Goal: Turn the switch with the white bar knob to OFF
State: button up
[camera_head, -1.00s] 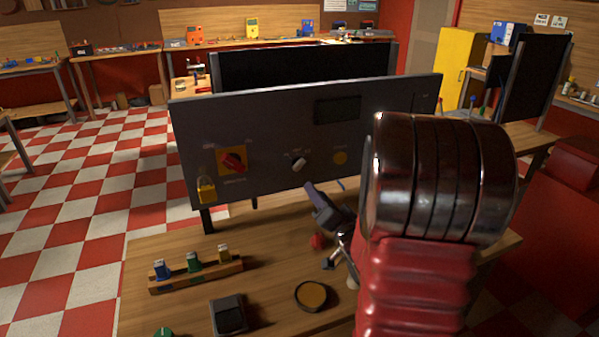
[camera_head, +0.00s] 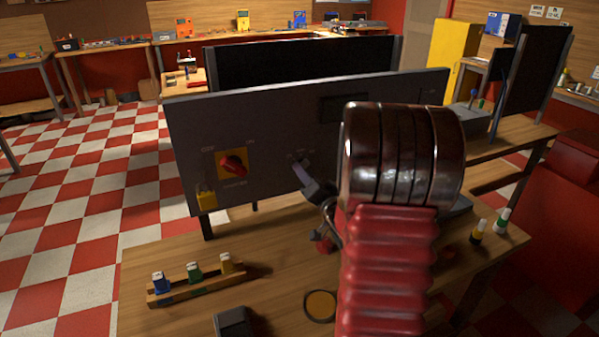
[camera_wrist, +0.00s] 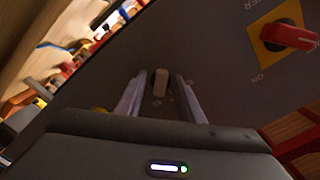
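The white bar knob (camera_wrist: 160,83) is on the dark upright panel (camera_head: 205,125). In the wrist view it stands roughly upright in the picture, between the two fingers of my gripper (camera_wrist: 159,92). The fingers are open, with a gap visible on each side of the knob. In the head view my gripper (camera_head: 303,172) is at the panel's front, and its fingers and arm hide the knob. I cannot tell how deep the fingertips reach around it. The small marks by the knob are too blurred to read.
A red rotary switch on a yellow plate (camera_head: 233,163) is left of my gripper, with a yellow padlock (camera_head: 206,195) below. On the bench are a wooden rack with several small knobbed parts (camera_head: 195,281), a round disc (camera_head: 320,306) and a dark box (camera_head: 233,322).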

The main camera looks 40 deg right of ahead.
jog(key=shift+w, duration=0.15)
jog(key=shift+c, duration=0.3)
grip_shut()
jog(key=shift+d, duration=0.1)
